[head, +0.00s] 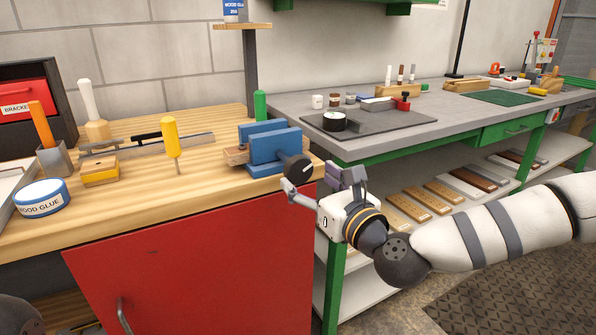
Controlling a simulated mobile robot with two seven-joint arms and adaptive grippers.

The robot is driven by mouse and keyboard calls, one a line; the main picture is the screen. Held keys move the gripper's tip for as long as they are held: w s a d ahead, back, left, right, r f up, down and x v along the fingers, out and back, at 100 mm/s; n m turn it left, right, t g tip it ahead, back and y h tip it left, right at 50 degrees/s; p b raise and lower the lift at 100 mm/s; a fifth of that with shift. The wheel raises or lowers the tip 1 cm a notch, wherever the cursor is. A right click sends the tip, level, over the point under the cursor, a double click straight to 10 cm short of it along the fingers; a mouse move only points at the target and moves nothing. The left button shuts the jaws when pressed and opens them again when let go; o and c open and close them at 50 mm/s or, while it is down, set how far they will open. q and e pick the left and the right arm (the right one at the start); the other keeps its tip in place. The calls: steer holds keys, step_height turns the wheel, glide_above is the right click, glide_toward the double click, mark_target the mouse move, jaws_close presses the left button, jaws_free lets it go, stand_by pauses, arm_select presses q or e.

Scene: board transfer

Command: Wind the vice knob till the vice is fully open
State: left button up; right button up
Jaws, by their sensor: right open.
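The blue vice (277,147) sits at the right end of the wooden workbench. Its two blue jaw plates stand close together, with a narrow gap between them. The black round vice knob (299,168) is on its right front side and carries a light mark. My right gripper (310,180) is open just to the lower right of the knob, its fingers spread towards it. I cannot tell whether a finger touches the knob. My left gripper is not in view.
On the wooden bench (215,195) stand a yellow-handled tool (170,136), a wood glue tin (42,199), a yellow block (100,171) and a green bottle (260,105) behind the vice. A grey bench (455,119) with a black mat lies right. A red cabinet door (200,255) is below.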

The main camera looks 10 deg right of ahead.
mark_target(301, 174)
steer(key=x, duration=0.5)
steer(key=shift+w+f, duration=0.1)
steer(key=shift+c, duration=0.4)
steer(key=c, duration=1.1)
steer(key=shift+n, duration=0.3)
